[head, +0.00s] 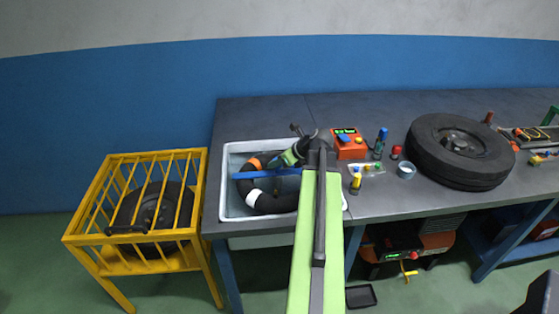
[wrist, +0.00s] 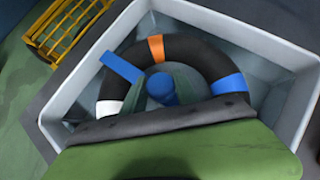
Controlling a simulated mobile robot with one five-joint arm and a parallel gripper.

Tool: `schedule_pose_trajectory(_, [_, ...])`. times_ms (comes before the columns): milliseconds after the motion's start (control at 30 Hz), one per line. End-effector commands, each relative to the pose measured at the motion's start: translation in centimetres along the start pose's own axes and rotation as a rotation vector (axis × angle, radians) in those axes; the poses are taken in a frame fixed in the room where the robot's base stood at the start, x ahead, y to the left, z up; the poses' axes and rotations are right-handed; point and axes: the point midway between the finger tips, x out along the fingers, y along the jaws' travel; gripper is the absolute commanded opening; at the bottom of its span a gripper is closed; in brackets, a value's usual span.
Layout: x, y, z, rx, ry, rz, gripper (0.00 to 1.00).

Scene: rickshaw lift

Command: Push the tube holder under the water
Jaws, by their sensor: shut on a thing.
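The tube holder is a blue bar (head: 252,175) with a round blue knob (wrist: 162,86). In the wrist view its bar (wrist: 121,67) lies across the inner tube's upper left. The black inner tube (wrist: 203,56) has orange, white and blue bands; it also shows in the head view (head: 248,190), inside the pale sink (head: 226,189). My gripper (wrist: 161,92) is shut on the knob over the middle of the tube. In the head view my arm covers the sink's right part. I cannot tell the water level or whether the bar touches the tube.
A yellow cage (head: 86,215) with a wheel inside stands left of the sink. On the bench right of the sink are an orange box (head: 349,150), small bottles, a white cup (head: 406,171) and a large black tyre (head: 435,160). The sink walls rise closely around the tube.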

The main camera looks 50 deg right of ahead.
Motion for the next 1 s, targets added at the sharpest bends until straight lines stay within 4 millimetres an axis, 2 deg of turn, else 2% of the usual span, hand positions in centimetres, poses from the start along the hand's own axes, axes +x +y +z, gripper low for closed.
schedule_pose_trajectory(300, [4.7, 0.1, -4.8, 0.000, 0.003, 0.001, 0.00])
schedule_pose_trajectory(400, [5.7, 0.1, -5.8, 0.000, 0.003, 0.001, 0.00])
schedule_pose_trajectory(767, [5.7, 0.1, -6.0, -0.001, 0.009, 0.004, 0.00])
schedule_pose_trajectory(800, [5.7, 0.1, -6.0, -0.001, 0.008, 0.004, 0.40])
schedule_pose_trajectory(933, [5.7, 0.1, -5.9, -0.001, 0.006, 0.002, 0.57])
schedule_pose_trajectory(1000, [5.7, 0.1, -5.9, 0.000, 0.005, 0.002, 0.57])
